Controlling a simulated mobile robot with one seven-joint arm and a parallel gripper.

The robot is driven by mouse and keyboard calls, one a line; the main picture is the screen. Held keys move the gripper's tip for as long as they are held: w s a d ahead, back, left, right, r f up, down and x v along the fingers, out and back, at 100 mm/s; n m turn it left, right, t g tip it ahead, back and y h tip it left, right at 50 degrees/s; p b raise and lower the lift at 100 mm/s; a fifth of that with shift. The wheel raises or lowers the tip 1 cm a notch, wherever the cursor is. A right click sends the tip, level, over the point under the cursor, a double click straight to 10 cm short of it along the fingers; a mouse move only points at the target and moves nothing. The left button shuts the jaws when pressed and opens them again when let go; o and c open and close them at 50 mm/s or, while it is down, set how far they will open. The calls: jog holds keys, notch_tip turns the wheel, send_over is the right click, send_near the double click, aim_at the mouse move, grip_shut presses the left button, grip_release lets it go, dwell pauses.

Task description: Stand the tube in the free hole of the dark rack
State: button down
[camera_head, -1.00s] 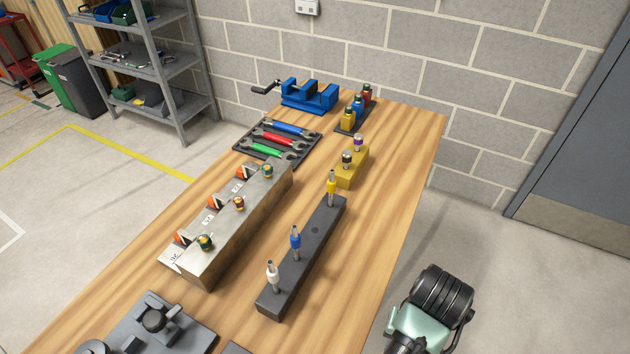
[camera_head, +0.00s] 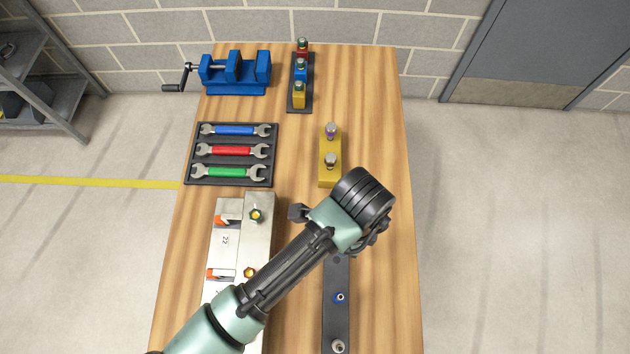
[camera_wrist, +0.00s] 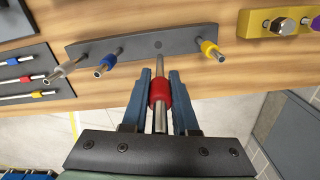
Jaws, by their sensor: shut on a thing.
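In the wrist view my gripper (camera_wrist: 160,74) is shut on a metal tube with a red collar (camera_wrist: 160,92). The tube lies along the fingers, and its far end appears close below the free hole in the picture; the gap cannot be judged. The dark rack (camera_wrist: 135,44) carries tubes with white (camera_wrist: 65,68), blue (camera_wrist: 108,61) and yellow (camera_wrist: 210,49) collars. Its free hole (camera_wrist: 158,44) is between blue and yellow. In the head view my wrist covers the far part of the rack (camera_head: 337,322) and hides the fingers, held tube and yellow tube.
A yellow block (camera_head: 328,172) with bolts stands beyond the rack. A metal block (camera_head: 262,230) is to its left. Bare wood lies right of the rack.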

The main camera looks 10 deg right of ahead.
jog(key=shift+s+a+f, duration=0.1)
jog(key=shift+a+f, duration=0.05)
jog(key=shift+a, duration=0.1)
jog(key=shift+s+d+f+b, duration=0.1)
jog(key=shift+s+f+b, duration=0.05)
jog(key=shift+f+b, duration=2.15)
jog(key=shift+f, duration=0.4)
jog(key=shift+f+b, duration=2.25)
jog(key=shift+f, duration=0.5)
jog(key=c, duration=0.6)
grip_release()
jog(key=shift+r, duration=0.1)
notch_tip(320, 180, up, 13)
jog(key=shift+f+b, duration=0.1)
jog(key=shift+b, duration=0.65)
